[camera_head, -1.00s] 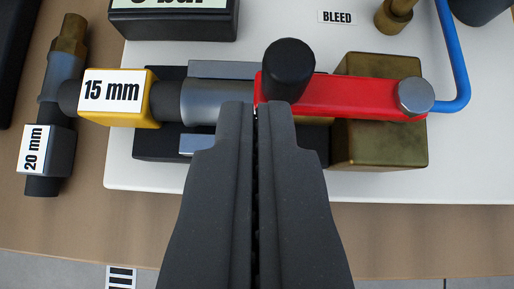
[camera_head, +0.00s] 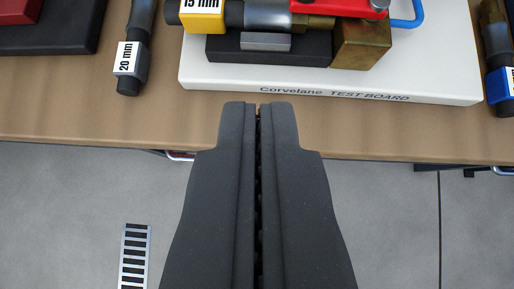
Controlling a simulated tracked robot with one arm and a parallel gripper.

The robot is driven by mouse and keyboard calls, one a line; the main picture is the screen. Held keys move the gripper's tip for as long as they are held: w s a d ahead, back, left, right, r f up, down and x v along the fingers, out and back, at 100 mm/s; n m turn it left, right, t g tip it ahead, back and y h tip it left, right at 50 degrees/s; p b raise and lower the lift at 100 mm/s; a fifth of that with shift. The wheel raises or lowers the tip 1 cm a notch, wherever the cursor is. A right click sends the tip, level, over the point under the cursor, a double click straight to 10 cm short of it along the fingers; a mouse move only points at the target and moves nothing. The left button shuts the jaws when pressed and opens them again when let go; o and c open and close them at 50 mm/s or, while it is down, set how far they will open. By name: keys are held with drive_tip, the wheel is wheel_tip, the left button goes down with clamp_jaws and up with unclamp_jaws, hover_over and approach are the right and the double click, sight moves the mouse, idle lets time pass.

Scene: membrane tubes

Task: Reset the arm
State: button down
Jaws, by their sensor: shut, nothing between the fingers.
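My gripper (camera_head: 257,106) is shut and empty, its two dark fingers side by side in the middle of the view. The fingertips show against the front edge of the brown table (camera_head: 60,115), below the white test board (camera_head: 420,92) in the picture. On the board, a yellow piece labelled 15 mm (camera_head: 203,20) and a red lever (camera_head: 335,6) sit at the top edge of the view, partly cut off. A brass block (camera_head: 362,45) is under the lever's right end. The fingers look clear of all these parts.
A dark tube fitting labelled 20 mm (camera_head: 131,65) lies left of the board. A red and black block (camera_head: 60,38) is at the far left, and a blue-marked fitting (camera_head: 499,85) at the right edge. Grey floor (camera_head: 400,230) with a striped strip (camera_head: 134,255) is open below the table.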

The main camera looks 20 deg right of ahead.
drive_tip(key=s+a+r+n+t, duration=0.1)
drive_tip(key=a+r+t, duration=0.1)
drive_tip(key=r, duration=1)
drive_tip(key=s+a+r+t, duration=0.1)
drive_tip(key=a+r, duration=0.2)
drive_tip(key=r, duration=0.8)
drive_tip(key=s+a+r+n+t+y, duration=0.1)
drive_tip(key=s+r, duration=0.5)
drive_tip(key=r, duration=0.5)
drive_tip(key=s+r+n+t+y, duration=0.1)
drive_tip(key=s+r, duration=0.4)
drive_tip(key=r, duration=0.6)
drive_tip(key=shift+s+a+t, duration=0.35)
drive_tip(key=shift+s+t, duration=0.05)
drive_tip(key=shift+t, duration=0.2)
